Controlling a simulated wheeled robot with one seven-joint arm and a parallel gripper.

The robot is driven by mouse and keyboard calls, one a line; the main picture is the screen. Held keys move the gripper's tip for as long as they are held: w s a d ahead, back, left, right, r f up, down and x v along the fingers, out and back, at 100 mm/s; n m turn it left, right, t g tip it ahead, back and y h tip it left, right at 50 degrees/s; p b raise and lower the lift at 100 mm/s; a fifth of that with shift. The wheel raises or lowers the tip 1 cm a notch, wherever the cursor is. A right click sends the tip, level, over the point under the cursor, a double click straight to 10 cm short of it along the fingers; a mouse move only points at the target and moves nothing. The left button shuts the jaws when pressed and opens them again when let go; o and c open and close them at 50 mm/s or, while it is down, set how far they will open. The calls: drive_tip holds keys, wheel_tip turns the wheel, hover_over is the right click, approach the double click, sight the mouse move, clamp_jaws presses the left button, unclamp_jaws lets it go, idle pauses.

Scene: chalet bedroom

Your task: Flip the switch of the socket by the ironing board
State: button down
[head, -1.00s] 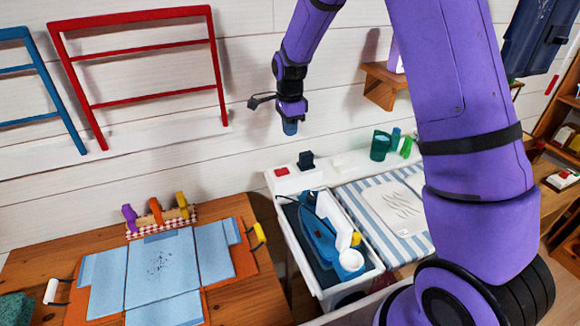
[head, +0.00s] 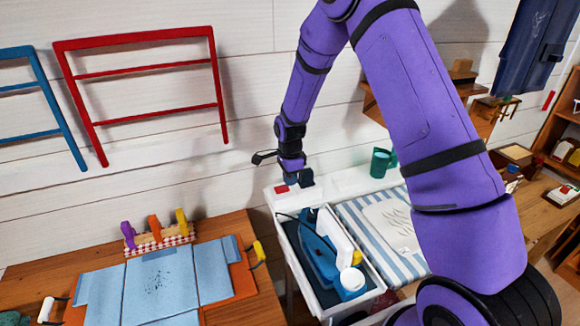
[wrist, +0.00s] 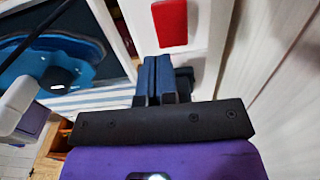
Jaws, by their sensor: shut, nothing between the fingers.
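The socket's red switch (head: 281,189) is on a white ledge at the wall, left of a black plug (head: 306,178). The striped blue-and-white ironing board (head: 350,216) is to the right. My gripper (head: 290,181) is low over the socket, close to the switch and plug. In the wrist view, its blue fingers (wrist: 157,75) are shut together and empty. The red switch (wrist: 169,22) shows beyond the fingertips on the white panel, with a visible gap between. A black shape, likely the plug (wrist: 185,80), is partly hidden beside the fingers. The switch's tilt cannot be told.
A blue iron (head: 320,258) stands in a white tray left of the board; it also shows in the wrist view (wrist: 55,62). A dark cord curves above it. The wall (wrist: 268,60) rises close on the right of the wrist view. A green cup (head: 379,163) stands on the ledge.

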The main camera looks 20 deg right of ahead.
drive_tip(key=shift+f, duration=1.05)
drive_tip(key=shift+s+d+f+y, duration=0.1)
drive_tip(key=shift+d+f+y, duration=0.05)
drive_tip(key=shift+f+y, duration=0.15)
drive_tip(key=shift+r, duration=0.9)
drive_tip(key=shift+r, duration=0.1)
